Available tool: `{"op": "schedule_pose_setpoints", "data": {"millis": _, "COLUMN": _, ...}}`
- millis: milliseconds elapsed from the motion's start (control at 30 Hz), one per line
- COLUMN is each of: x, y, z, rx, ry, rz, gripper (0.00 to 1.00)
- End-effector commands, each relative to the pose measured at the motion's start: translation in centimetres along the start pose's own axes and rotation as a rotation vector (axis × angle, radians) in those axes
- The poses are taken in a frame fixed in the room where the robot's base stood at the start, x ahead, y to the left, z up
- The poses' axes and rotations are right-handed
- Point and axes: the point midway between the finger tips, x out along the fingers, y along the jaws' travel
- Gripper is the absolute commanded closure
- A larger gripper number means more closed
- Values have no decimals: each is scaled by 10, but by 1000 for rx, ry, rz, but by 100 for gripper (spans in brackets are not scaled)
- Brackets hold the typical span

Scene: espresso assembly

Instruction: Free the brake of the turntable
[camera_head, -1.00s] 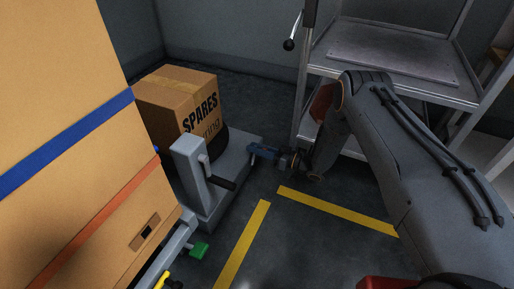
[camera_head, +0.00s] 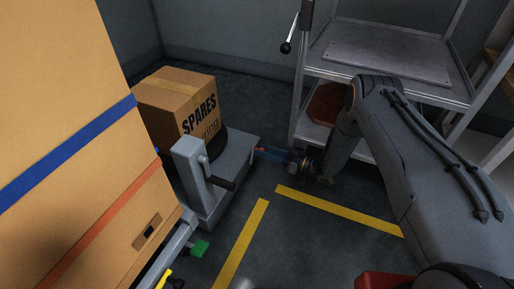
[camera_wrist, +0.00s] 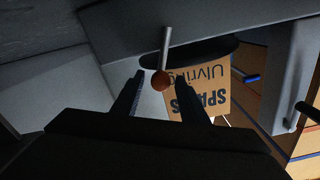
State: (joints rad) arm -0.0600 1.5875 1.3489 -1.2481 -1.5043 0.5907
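The brake lever is a thin light rod with a red-brown ball knob (camera_wrist: 161,80) in the wrist view, hanging in front of the turntable. The turntable is a black disc (camera_wrist: 200,50) on a grey base; in the head view the base (camera_head: 232,165) stands left of my gripper (camera_head: 270,153). In the wrist view my gripper (camera_wrist: 160,78) is open, its fingers on both sides of the knob with gaps visible. I cannot tell how deep the knob sits between the fingertips. A carton (camera_head: 182,100) marked SPARES rests on the disc; it also shows in the wrist view (camera_wrist: 212,90).
A grey post with a black-handled crank (camera_head: 222,183) stands at the base's front left. Large strapped cartons (camera_head: 60,150) fill the left. A metal shelf rack (camera_head: 390,60) stands at the right behind my arm. Yellow-lined floor (camera_head: 300,235) in front is clear.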

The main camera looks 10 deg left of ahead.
Motion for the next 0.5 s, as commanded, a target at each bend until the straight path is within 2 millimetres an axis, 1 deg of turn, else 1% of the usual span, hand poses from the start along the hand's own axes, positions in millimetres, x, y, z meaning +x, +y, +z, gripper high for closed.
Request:
{"op": "schedule_pose_setpoints", "data": {"millis": 33, "x": -9, "y": -1, "z": -1, "rx": 1, "ry": 1, "rz": 2, "gripper": 60}}
{"op": "schedule_pose_setpoints", "data": {"millis": 100, "x": -18, "y": -1, "z": -1, "rx": 1, "ry": 1, "rz": 2, "gripper": 60}}
{"op": "schedule_pose_setpoints", "data": {"millis": 200, "x": -26, "y": -1, "z": 0, "rx": 1, "ry": 0, "rz": 0, "gripper": 60}}
{"op": "schedule_pose_setpoints", "data": {"millis": 333, "x": -30, "y": -1, "z": 0, "rx": 1, "ry": 0, "rz": -1, "gripper": 60}}
{"op": "schedule_pose_setpoints", "data": {"millis": 500, "x": -30, "y": 0, "z": 1, "rx": 1, "ry": 0, "rz": -1, "gripper": 60}}
